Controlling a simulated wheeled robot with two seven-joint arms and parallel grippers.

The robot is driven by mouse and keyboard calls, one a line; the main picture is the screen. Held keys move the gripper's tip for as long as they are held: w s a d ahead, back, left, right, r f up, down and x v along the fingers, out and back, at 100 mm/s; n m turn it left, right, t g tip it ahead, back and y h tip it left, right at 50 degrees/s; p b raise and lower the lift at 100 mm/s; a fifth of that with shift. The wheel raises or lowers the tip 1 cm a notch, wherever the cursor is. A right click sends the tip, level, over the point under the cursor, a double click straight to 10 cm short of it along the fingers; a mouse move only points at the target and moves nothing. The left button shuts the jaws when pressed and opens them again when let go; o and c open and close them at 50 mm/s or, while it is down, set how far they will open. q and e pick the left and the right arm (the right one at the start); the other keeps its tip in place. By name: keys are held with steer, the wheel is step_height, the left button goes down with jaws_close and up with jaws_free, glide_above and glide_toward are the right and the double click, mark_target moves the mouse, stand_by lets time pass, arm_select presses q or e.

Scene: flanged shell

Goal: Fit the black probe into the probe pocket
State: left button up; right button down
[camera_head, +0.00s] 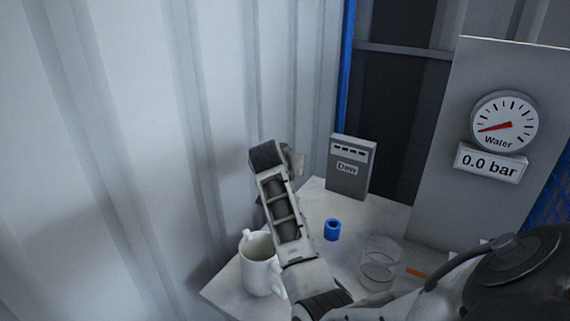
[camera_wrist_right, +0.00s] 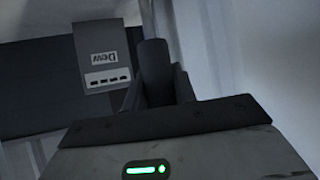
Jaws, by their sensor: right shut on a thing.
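My right gripper (camera_wrist_right: 158,88) is shut on a dark upright piece, the black probe (camera_wrist_right: 154,62), which stands up between the two fingers in the right wrist view. In the head view my right arm reaches up over the table, and the hand (camera_head: 292,163) is near the wall, left of the grey box marked "Dew" (camera_head: 347,180). The probe cannot be made out in the head view. The "Dew" box (camera_wrist_right: 105,58) shows upside down in the wrist view, left of the probe and apart from it. I cannot make out the probe pocket. My left gripper is not in view.
The pale table (camera_head: 313,200) holds a white mug (camera_head: 259,272) at the left, a small blue ring-like cylinder (camera_head: 332,230), a clear glass (camera_head: 379,270) and an orange strip (camera_head: 417,272). A grey panel with a water gauge (camera_head: 504,122) stands at the right. A corrugated wall (camera_head: 130,130) closes the left.

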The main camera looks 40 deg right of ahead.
step_height(320, 180, down, 3)
steer(key=shift+r+b, duration=0.1)
steer(key=shift+b, duration=0.6)
steer(key=shift+f+b, duration=0.45)
steer(key=shift+f, duration=0.4)
arm_select(q)
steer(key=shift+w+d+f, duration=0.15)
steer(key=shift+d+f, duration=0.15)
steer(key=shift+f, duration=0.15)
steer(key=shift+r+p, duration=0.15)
steer(key=shift+p, duration=0.15)
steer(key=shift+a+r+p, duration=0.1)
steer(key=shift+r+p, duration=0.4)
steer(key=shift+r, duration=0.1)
